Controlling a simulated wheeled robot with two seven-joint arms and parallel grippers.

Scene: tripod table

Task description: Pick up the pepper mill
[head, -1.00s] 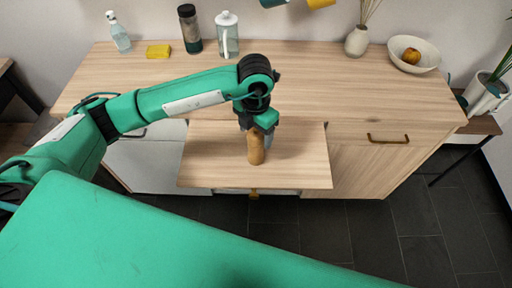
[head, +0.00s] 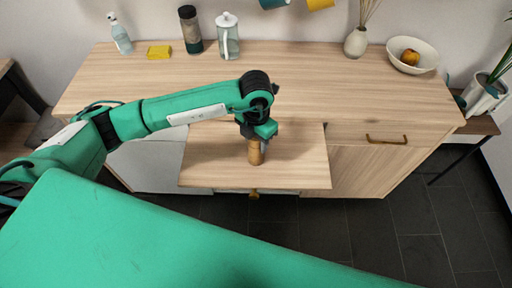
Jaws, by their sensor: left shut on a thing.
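The pepper mill (head: 254,153) is a light brown wooden piece. It stands about upright at the middle of a pulled-out wooden board (head: 213,168) at the front of the cabinet. My left gripper (head: 257,140) comes down over it from above and is shut on its upper part, which the gripper hides. I cannot tell whether the mill's base touches the board. My right gripper is not in view.
A spray bottle (head: 120,36), a yellow sponge (head: 159,52), a dark bottle (head: 190,30) and a white-lidded glass jug (head: 228,38) stand along the back of the countertop (head: 330,85). A vase (head: 356,42) and a fruit bowl (head: 425,58) are at the back right. The board is clear around the mill.

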